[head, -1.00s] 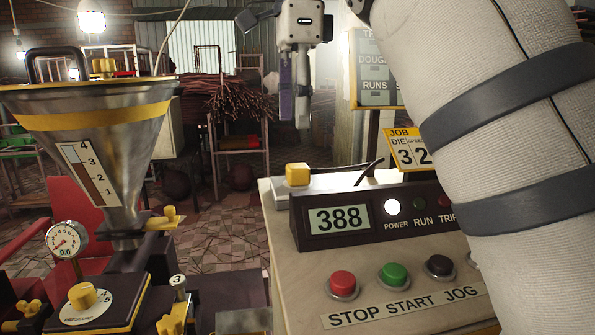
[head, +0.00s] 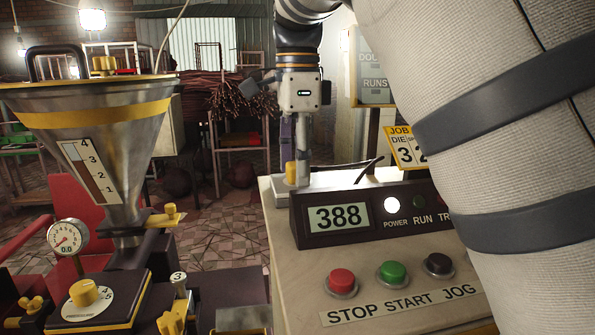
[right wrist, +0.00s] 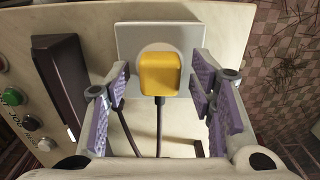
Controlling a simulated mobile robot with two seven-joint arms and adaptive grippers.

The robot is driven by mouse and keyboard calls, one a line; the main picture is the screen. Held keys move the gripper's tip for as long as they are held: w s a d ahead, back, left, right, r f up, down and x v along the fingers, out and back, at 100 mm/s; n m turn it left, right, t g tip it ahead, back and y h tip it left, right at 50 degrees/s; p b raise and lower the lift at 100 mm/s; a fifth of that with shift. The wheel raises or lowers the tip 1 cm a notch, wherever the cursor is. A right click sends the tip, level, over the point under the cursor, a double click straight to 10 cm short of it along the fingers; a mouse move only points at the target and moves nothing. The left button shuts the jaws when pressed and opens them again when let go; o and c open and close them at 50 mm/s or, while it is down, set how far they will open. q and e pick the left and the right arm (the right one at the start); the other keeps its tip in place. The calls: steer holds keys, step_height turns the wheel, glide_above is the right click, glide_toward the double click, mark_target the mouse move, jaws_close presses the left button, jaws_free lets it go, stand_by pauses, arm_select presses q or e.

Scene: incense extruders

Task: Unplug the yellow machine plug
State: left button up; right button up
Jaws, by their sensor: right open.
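The yellow plug (right wrist: 160,75) sits in a pale socket plate (right wrist: 190,45) on top of the control box, with a black cord (right wrist: 160,130) running from it. In the head view only a strip of the yellow plug (head: 291,174) shows beside my right gripper (head: 297,165), which covers the rest. In the right wrist view my right gripper (right wrist: 163,90) is open, pointing down, with one purple-padded finger on each side of the plug. I see a gap between each finger and the plug. My left gripper is not in view.
A steel hopper (head: 80,150) and pressure gauge (head: 67,236) stand at the left. A job sign (head: 403,148) stands behind the display.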

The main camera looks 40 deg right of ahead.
stand_by(0.8)
jaws_close()
steer(key=shift+r, duration=3)
